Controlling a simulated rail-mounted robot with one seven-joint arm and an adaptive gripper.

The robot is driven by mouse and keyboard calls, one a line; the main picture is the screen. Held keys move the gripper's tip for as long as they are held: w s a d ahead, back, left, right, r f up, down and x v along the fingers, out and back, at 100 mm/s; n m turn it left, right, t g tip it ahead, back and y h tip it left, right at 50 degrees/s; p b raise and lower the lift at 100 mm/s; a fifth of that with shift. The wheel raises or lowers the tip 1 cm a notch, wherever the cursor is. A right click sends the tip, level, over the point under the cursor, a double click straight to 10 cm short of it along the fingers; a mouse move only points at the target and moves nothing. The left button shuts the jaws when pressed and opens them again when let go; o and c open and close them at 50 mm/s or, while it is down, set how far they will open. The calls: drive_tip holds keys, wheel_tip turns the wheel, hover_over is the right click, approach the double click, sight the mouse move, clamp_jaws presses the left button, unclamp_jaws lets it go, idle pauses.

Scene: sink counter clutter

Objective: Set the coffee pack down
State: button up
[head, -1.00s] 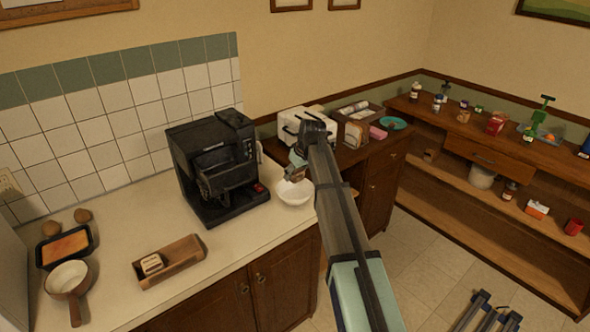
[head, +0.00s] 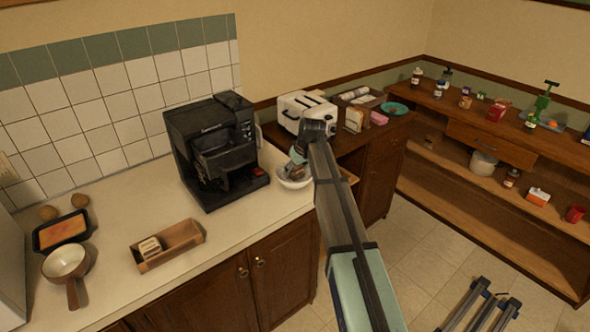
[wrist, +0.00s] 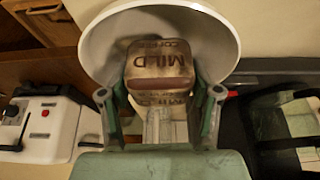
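The coffee pack (wrist: 158,65), brown with a dark band and the lettering "MILD", shows in the wrist view between the two fingers of my gripper (wrist: 159,80). Both fingers lie against its sides, shut on it. The white bowl (wrist: 222,38) is right behind and around the pack in that view. In the head view my gripper (head: 296,163) points down into the white bowl (head: 295,184) on the counter's right end. The pack is mostly hidden there, and whether it touches the bowl's bottom I cannot tell.
A black coffee machine (head: 214,150) stands just left of the bowl. A white toaster (head: 306,112) is behind my arm. A wooden tray (head: 185,237), a pan (head: 66,263) and a baking dish (head: 62,232) lie left. The counter front is clear.

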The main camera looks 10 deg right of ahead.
drive_tip(key=shift+o, duration=1.1)
drive_tip(key=shift+r+p, duration=1.55)
drive_tip(key=shift+r, duration=2)
